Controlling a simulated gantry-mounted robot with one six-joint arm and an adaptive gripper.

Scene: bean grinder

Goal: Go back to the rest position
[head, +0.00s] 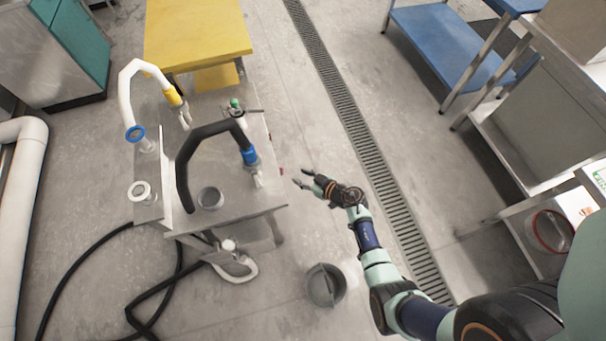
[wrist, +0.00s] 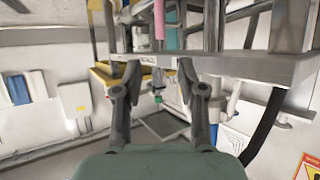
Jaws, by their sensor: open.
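My gripper (head: 303,178) is to the right of the grinder table in the head view, with its fingers pointing left toward the table. In the wrist view my gripper (wrist: 160,80) shows two fingers spread apart with nothing between them. The steel grinder table (head: 250,196) carries a black hose (head: 205,131) with a blue collar and a small round metal cup (head: 210,198). The gripper is apart from the table's edge. The table edge (wrist: 245,68) also shows beyond the fingers in the wrist view.
A grey bucket (head: 325,285) stands on the floor below my arm. A yellow table (head: 197,33) is at the back, and a blue shelf (head: 450,45) and a steel bench (head: 535,140) are at the right. A floor drain (head: 345,105) runs across open floor. Black hoses lie at the lower left.

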